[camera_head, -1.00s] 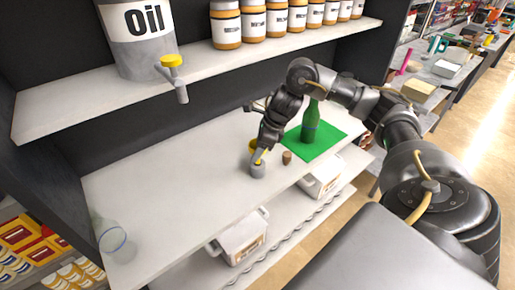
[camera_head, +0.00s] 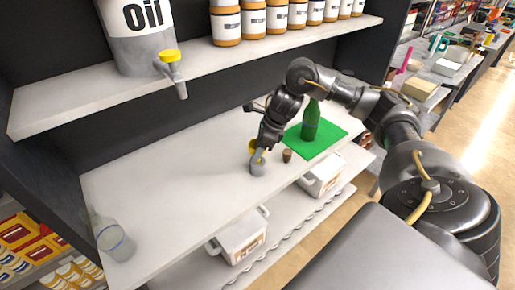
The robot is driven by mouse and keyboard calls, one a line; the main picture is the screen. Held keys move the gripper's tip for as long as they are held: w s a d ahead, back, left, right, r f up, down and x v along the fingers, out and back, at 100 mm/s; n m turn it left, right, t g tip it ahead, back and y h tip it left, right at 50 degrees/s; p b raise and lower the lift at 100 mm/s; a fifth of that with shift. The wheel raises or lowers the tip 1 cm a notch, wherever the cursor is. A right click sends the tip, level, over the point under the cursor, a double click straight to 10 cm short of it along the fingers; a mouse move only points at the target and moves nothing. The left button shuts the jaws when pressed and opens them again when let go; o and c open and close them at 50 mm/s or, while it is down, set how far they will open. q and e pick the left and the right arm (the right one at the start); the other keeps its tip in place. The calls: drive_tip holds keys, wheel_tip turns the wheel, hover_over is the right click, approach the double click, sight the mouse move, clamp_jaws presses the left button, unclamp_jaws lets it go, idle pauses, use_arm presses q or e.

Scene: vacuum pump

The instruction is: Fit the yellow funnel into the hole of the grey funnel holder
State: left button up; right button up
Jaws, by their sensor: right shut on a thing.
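The yellow funnel (camera_head: 252,146) is at the middle of the white table, partly hidden by my right gripper (camera_head: 260,154). The gripper points down and is shut on the funnel. The grey funnel holder (camera_head: 257,168) stands upright on the table directly below the gripper. The funnel is at the top of the holder; at this size I cannot tell how deep it sits in the hole. My left gripper is not in view.
A green bottle (camera_head: 311,122) stands on a green mat (camera_head: 327,145), with a cork (camera_head: 287,155) beside it. A clear bottle (camera_head: 112,238) is at the table's left end. The oil tank (camera_head: 139,35) and several jars stand on the shelf above.

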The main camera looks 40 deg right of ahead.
drive_tip(key=shift+f+b, duration=1.3)
drive_tip(key=shift+f, duration=0.1)
idle(0.4)
drive_tip(key=o, duration=1.1)
drive_tip(key=shift+c, duration=0.2)
drive_tip(key=p+v, duration=0.1)
drive_tip(key=v, duration=1)
drive_tip(key=shift+p, duration=0.4)
drive_tip(key=shift+f, duration=0.1)
